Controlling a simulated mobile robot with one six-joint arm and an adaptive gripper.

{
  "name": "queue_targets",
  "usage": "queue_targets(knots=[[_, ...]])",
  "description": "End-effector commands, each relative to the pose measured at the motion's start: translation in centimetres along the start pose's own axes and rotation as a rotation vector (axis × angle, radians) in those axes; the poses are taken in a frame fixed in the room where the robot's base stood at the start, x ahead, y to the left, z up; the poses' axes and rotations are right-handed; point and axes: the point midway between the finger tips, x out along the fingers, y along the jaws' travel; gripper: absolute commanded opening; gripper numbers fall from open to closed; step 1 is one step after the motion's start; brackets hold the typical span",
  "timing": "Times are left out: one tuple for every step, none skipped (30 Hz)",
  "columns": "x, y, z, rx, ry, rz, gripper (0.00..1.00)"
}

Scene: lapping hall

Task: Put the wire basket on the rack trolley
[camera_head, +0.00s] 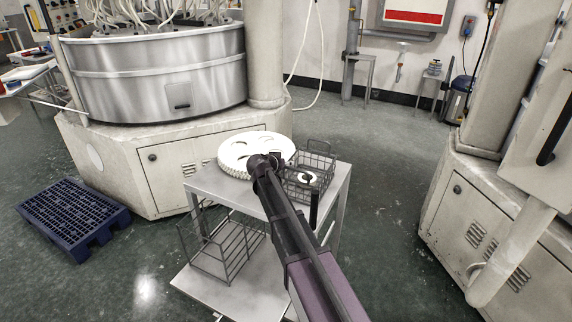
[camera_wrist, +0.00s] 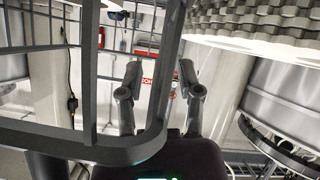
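The wire basket (camera_head: 322,160) is a dark grey mesh box with raised handles, at the back right of a grey two-level stand's top (camera_head: 215,187). A small white ring with a dark centre shows at it. I cannot tell whether this stand is the rack trolley; no other trolley is clear. My gripper (camera_head: 275,158) is beside the basket's left side, partly hidden by my arm. In the wrist view, my gripper (camera_wrist: 158,82) has its two fingers apart, with a thick basket frame bar (camera_wrist: 165,75) crossing the gap between them. Contact is not clear.
A white toothed disc (camera_head: 240,150) lies left of the basket, close to my gripper. A wire rack (camera_head: 222,252) stands on the lower shelf. A large machine (camera_head: 150,75) is behind, another machine (camera_head: 480,225) at right, a blue pallet (camera_head: 72,215) at left. Floor between is clear.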

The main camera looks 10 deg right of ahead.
Motion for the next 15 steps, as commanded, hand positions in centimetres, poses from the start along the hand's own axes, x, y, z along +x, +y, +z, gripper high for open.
queue_targets(knots=[[-0.01, -0.01, 0.00, 0.000, 0.000, 0.000, 0.47], [-0.01, -0.02, 0.00, 0.000, 0.000, 0.000, 0.47], [-0.01, -0.02, 0.00, 0.000, 0.000, 0.000, 0.47], [-0.01, -0.02, 0.00, 0.000, 0.000, 0.000, 0.47], [-0.01, -0.02, 0.00, 0.000, 0.000, 0.000, 0.47], [-0.01, -0.03, -0.01, 0.000, 0.000, 0.000, 0.47], [-0.02, -0.02, -0.01, 0.000, 0.000, 0.000, 0.47], [-0.03, -0.02, -0.03, 0.000, 0.000, 0.000, 0.47], [-0.05, -0.02, -0.06, 0.000, 0.000, 0.000, 0.47], [-0.07, -0.01, -0.10, 0.000, 0.000, 0.000, 0.47], [-0.11, 0.00, -0.15, 0.000, 0.000, 0.000, 0.47], [-0.15, 0.03, -0.24, 0.000, 0.000, 0.000, 0.47], [-0.29, 0.05, -0.26, 0.000, 0.000, -0.001, 0.47], [-0.54, 0.06, -0.25, -0.001, 0.000, -0.001, 0.47], [-0.87, 0.09, -0.26, -0.001, 0.000, -0.001, 0.47]])
